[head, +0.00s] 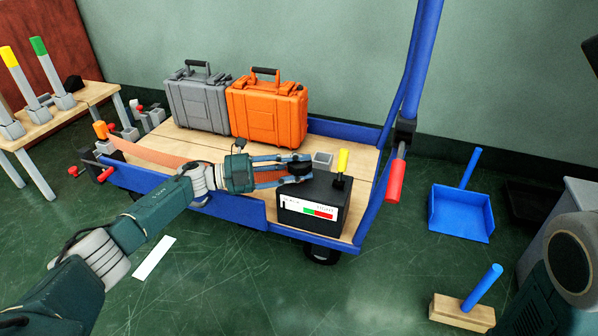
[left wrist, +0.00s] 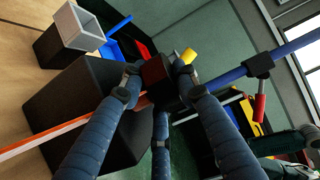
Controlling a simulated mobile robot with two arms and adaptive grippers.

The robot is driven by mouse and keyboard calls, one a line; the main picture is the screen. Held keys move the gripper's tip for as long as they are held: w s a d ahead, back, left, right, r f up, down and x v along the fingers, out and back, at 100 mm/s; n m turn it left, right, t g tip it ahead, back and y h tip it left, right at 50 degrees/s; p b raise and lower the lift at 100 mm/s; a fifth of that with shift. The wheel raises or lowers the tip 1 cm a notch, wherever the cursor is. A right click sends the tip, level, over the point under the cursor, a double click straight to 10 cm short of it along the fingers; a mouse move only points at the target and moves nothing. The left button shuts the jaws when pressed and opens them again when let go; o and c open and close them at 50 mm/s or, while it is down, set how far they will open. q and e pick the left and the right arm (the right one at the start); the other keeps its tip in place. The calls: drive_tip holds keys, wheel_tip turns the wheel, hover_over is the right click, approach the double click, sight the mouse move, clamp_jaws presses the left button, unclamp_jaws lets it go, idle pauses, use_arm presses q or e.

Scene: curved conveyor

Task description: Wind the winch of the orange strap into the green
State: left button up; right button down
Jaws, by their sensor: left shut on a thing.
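The orange strap (head: 150,154) runs across the cart deck toward a black winch box (head: 293,225) at the near corner, and shows in the left wrist view (left wrist: 42,136). The box front has a white gauge with a green part and a red part; the pointer's position is too small to tell. A yellow-topped lever (head: 343,161) stands on the box. My left gripper (head: 298,169) is at the box top, its fingers closed around a dark knob (left wrist: 157,72), with the palm hiding part of the strap. My right gripper is out of view.
A grey case (head: 198,104) and an orange case (head: 266,112) stand at the back of the cart deck (head: 340,190). A blue cart post with a red handle (head: 395,182) rises right of the box. A blue dustpan (head: 460,212) and a brush (head: 462,312) lie on the floor.

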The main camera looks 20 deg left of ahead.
use_arm(q)
drive_tip(key=shift+s+f, duration=0.1)
drive_tip(key=shift+f, duration=0.05)
drive_tip(key=o, duration=1.2)
drive_tip(key=v, duration=1.2)
